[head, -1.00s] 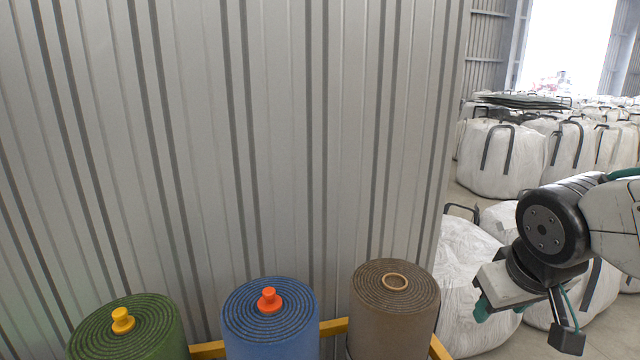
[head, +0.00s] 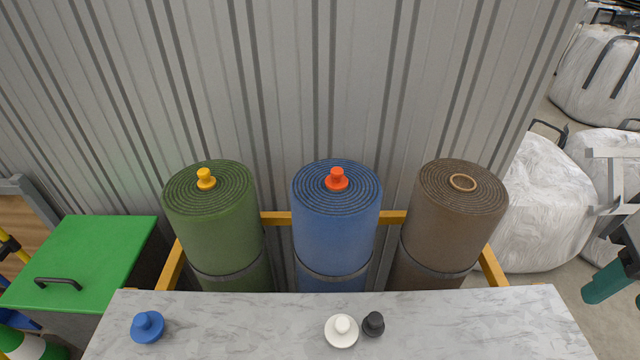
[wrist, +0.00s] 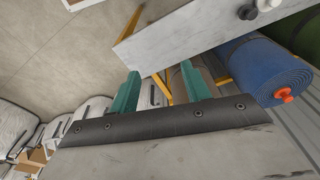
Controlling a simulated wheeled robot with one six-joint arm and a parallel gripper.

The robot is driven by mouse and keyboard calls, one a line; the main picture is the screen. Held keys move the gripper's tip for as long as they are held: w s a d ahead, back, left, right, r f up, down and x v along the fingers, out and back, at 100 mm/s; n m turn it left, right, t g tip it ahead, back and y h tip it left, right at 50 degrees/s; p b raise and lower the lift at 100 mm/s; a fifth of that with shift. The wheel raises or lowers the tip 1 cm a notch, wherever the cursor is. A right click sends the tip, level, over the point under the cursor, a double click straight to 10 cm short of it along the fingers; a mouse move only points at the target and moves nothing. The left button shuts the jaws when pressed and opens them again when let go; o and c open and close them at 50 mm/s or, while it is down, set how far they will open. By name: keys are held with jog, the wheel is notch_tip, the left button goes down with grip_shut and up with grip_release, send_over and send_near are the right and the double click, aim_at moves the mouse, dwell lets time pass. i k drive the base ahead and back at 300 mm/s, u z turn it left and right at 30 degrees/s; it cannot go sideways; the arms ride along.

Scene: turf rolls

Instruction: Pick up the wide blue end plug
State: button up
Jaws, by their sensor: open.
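The wide blue end plug (head: 148,326) sits on the left part of the grey marble-look table top (head: 240,322) in the head view. It has a broad round flange and a knob. It does not show in the wrist view. My gripper (wrist: 160,90) has two teal fingers spread apart with nothing held between them. In the head view a teal finger (head: 606,282) shows at the far right edge, beyond the table's right end and far from the blue plug.
A white plug (head: 341,331) and a smaller black plug (head: 373,323) stand mid-table. Behind are green (head: 212,225), blue (head: 333,230) and brown (head: 447,225) turf rolls in a yellow frame (head: 277,218). A green-lidded bin (head: 95,255) stands left; white bulk bags (head: 545,205) right.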

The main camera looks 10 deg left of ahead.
aim_at(147, 327)
jog(key=k, duration=0.5)
jog(key=z, duration=1.3)
jog(key=i, duration=0.4)
jog(key=u, duration=3.3)
jog(key=k, duration=0.5)
jog(key=u, duration=0.9)
jog(key=i, duration=0.85)
jog(key=z, duration=0.05)
